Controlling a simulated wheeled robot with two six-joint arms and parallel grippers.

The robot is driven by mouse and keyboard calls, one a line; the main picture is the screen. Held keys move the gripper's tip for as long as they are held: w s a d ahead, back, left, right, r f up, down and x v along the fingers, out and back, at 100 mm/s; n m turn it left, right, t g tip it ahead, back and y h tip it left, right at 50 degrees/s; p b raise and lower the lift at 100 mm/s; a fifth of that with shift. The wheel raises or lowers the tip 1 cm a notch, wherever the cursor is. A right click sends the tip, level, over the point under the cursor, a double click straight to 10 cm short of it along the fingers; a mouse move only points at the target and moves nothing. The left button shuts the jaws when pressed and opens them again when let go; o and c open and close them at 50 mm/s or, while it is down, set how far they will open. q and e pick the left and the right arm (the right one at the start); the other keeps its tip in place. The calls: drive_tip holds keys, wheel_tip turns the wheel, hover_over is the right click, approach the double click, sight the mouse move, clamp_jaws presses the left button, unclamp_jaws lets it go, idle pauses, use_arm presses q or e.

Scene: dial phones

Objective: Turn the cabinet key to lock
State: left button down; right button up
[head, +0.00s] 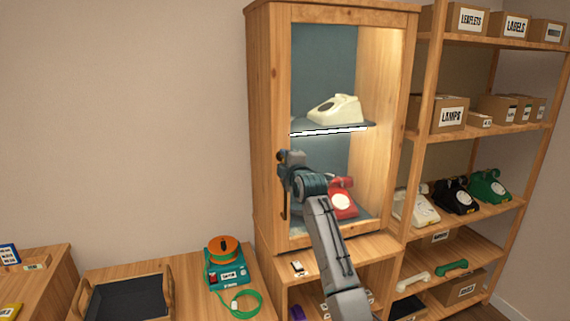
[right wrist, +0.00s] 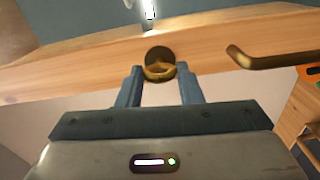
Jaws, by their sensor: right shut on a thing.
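The wooden cabinet (head: 262,130) stands in the middle of the head view, with its glazed door frame facing me. My right gripper (head: 287,160) is at the left upright of the door, at about mid-height. In the right wrist view its two fingers (right wrist: 160,88) stand on either side of the brass key (right wrist: 158,72) and are shut on it. The key sits in a round dark lock plate (right wrist: 158,54) on the wooden door upright (right wrist: 90,65). In the head view the key is hidden behind my gripper. My left gripper is not in view.
A door handle (head: 284,206) hangs just below my gripper; it also shows in the wrist view (right wrist: 270,61). A cream phone (head: 336,110) and a red phone (head: 343,198) stand inside. Open shelves (head: 480,143) stand to the right. A table with an orange reel (head: 222,249) is lower left.

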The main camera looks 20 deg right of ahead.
drive_tip(key=shift+n, duration=0.6)
drive_tip(key=o, duration=1)
drive_tip(key=s+b, duration=0.3)
drive_tip(key=s, duration=0.7)
drive_tip(key=shift+s+d, duration=0.15)
drive_tip(key=shift+s, duration=0.25)
